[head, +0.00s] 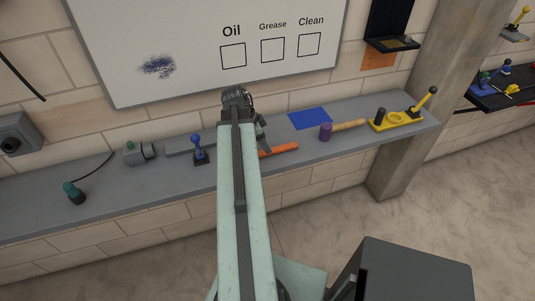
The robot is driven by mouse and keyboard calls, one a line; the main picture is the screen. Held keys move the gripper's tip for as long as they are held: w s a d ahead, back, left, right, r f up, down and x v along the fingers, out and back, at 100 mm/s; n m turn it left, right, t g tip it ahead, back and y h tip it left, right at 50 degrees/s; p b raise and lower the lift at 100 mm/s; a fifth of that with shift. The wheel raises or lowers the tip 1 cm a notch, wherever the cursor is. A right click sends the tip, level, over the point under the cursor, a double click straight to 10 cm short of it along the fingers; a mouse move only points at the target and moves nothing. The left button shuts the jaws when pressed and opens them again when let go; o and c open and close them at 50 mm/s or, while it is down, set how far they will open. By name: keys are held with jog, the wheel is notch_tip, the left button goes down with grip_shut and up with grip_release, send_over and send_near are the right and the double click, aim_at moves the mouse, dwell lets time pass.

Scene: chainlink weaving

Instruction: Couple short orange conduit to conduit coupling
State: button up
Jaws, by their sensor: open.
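The short orange conduit (279,150) lies on the grey shelf, just right of my arm; its left end is hidden behind the arm. My gripper (240,100) is at the far end of my pale green arm, in front of the wall just below the whiteboard. It is open, with nothing seen in it, and the arm hides most of its jaws. A grey-green cylindrical fitting (139,152) lies on the shelf to the left. I cannot tell whether it is the conduit coupling.
The grey shelf (345,147) also holds a blue-handled tool (198,150), a dark green-topped piece (74,192), a purple-headed mallet (326,132), a blue sheet (310,118) and a yellow fixture (397,119). A whiteboard (190,30) hangs behind. A pillar (415,125) stands right.

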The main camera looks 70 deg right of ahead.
jog(key=b+x, duration=0.4)
jog(key=x, duration=0.1)
jog(key=shift+d, duration=0.15)
jog(key=shift+r, duration=0.15)
grip_shut()
